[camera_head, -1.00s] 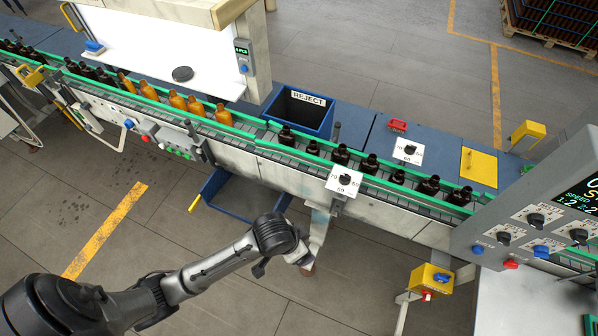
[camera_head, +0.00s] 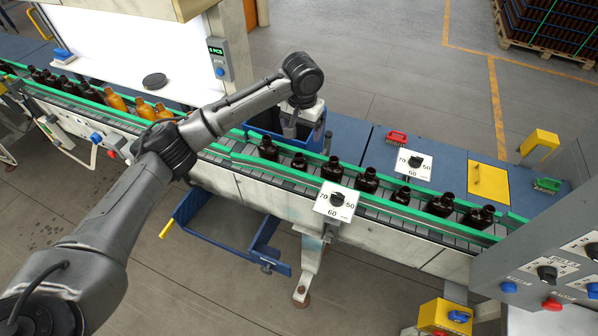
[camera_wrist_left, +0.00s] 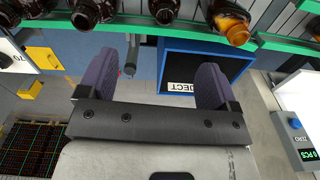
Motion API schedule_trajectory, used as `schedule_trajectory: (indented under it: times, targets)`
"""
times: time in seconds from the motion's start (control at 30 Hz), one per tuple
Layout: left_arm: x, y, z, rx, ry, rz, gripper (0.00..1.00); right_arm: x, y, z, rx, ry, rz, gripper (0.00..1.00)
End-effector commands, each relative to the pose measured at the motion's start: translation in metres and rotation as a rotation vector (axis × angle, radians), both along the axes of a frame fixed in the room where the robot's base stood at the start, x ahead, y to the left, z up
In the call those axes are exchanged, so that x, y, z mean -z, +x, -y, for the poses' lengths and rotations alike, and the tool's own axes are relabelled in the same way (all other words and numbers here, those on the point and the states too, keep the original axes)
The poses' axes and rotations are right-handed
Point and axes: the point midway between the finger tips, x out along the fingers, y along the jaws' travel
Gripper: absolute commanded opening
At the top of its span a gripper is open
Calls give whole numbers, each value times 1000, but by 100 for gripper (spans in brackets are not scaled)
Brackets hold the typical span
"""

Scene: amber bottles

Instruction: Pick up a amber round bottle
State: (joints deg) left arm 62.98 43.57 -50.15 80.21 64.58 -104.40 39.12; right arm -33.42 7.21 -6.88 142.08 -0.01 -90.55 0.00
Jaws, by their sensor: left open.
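A row of dark brown round bottles (camera_head: 332,169) stands upright on the conveyor, right of centre in the head view. Lighter amber bottles (camera_head: 117,102) stand on the belt farther left, partly hidden by my left arm. My left gripper (camera_head: 303,128) hangs over the blue reject bin (camera_head: 262,130), behind the belt. In the left wrist view, my left gripper (camera_wrist_left: 158,82) is open with nothing between its fingers. Dark bottles (camera_wrist_left: 163,10) and an amber bottle (camera_wrist_left: 236,32) show at the top edge, beyond the fingertips. My right gripper is out of view.
Green guide rails (camera_head: 375,205) line the belt. A dial plate (camera_head: 335,203) stands at its front edge. A post with a counter (camera_head: 217,52) rises left of the gripper. A grey control panel (camera_head: 548,262) is at the lower right. The blue deck (camera_head: 350,142) behind the belt has free room.

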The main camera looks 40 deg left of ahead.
Motion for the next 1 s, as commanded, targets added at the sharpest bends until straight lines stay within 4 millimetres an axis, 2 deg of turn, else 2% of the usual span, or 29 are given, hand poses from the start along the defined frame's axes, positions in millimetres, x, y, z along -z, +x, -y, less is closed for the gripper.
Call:
schedule_trajectory:
  times: [0.17,0.5,0.83,1.0]
  targets:
    - [13,-1,-10,-73,-23,-37,84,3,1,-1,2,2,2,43]
    - [67,-1,-10,-74,-24,-37,84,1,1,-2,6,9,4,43]
    - [86,-1,-10,-73,-24,-36,84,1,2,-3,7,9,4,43]
    - [107,-3,-9,-73,-24,-36,84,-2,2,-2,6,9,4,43]
